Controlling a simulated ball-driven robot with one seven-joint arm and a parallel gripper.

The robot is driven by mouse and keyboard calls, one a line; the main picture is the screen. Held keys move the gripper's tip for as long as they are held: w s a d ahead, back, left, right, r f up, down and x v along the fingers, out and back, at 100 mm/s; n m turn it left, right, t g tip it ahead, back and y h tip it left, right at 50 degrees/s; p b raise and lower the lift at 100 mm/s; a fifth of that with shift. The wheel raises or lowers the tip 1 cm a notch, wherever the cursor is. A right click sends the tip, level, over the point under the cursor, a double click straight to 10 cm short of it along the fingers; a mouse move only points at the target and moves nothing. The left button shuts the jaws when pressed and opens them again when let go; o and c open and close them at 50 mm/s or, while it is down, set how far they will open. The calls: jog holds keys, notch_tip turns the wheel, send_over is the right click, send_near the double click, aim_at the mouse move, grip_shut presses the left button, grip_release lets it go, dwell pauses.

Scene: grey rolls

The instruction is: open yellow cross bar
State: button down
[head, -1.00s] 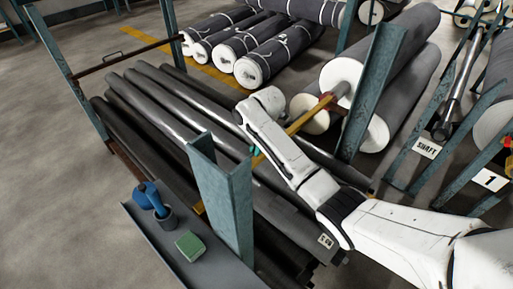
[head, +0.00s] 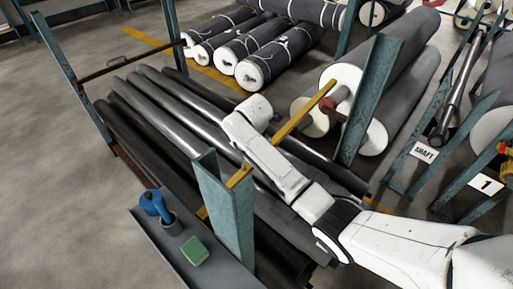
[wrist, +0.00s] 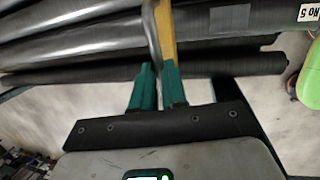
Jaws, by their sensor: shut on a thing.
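The yellow cross bar (head: 307,107) runs diagonally across the front of the rack of dark rolls (head: 150,100), between two blue-green posts. Its upper right end stands free, above and left of a red bracket (head: 328,106) at the right post (head: 372,90). Its lower left part shows near the front post (head: 230,205). My arm hides its middle. In the head view my fingers are hidden behind my arm.
Large rolls (head: 400,70) lie behind the right post. A rack labelled SHAFT (head: 424,152) stands at right. Open floor (head: 60,200) lies at left.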

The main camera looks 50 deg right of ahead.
jog(key=shift+h, duration=0.8)
jog(key=r+p, duration=0.1)
jog(key=a+r+p, duration=0.1)
jog(key=r, duration=0.1)
jog(key=a+r+p, duration=0.1)
jog(key=shift+a+r, duration=0.15)
jog(key=shift+a+r+h+p, duration=0.4)
jog(key=shift+a+r, duration=0.05)
jog(key=c, duration=1.2)
grip_release()
jog(key=shift+o, duration=0.2)
